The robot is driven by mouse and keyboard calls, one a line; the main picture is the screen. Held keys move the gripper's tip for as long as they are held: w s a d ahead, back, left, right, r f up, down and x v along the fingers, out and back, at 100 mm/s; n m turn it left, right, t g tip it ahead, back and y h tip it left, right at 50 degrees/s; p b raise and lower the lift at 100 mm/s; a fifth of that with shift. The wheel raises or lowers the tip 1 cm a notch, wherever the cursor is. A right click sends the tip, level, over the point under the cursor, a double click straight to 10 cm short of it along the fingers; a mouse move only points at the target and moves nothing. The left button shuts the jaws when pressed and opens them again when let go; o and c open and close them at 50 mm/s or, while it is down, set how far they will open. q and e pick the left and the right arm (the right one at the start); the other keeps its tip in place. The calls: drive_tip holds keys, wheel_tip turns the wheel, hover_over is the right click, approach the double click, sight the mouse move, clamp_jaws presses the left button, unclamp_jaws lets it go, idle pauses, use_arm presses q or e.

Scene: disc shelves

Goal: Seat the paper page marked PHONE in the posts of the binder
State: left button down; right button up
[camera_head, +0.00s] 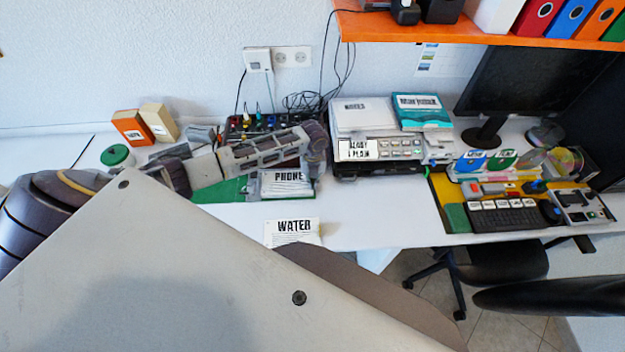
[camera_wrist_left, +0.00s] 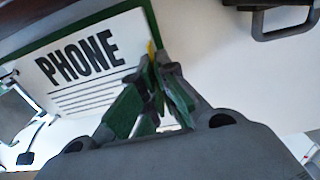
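The white PHONE page (camera_head: 287,186) is on or just above the green binder (camera_head: 218,191) at the desk's front edge. In the left wrist view the page (camera_wrist_left: 85,75) fills the upper left, with a green border (camera_wrist_left: 60,27) along its top and right edges. My left gripper (camera_head: 316,166) reaches down at the page's right side. In the wrist view its fingers (camera_wrist_left: 157,62) are nearly together around a narrow yellow tab (camera_wrist_left: 151,48) at the page's right edge. Metal parts (camera_wrist_left: 38,128) show at the page's left end; I cannot tell whether the posts pass through it. My right gripper is not in view.
A WATER sheet (camera_head: 292,232) is at the desk edge in front. A dark panel with coloured knobs (camera_head: 262,123) stands behind my left arm. A document tray (camera_head: 375,168) is to the right, then a yellow board (camera_head: 440,186) with a keyboard. Orange and tan boxes (camera_head: 132,127) stand left.

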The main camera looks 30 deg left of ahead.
use_arm(q)
drive_tip(key=shift+f, duration=0.15)
drive_tip(key=c, duration=1.6)
unclamp_jaws()
drive_tip(key=shift+c, duration=0.2)
wheel_tip(320, 180, up, 12)
drive_tip(key=shift+d, duration=0.1)
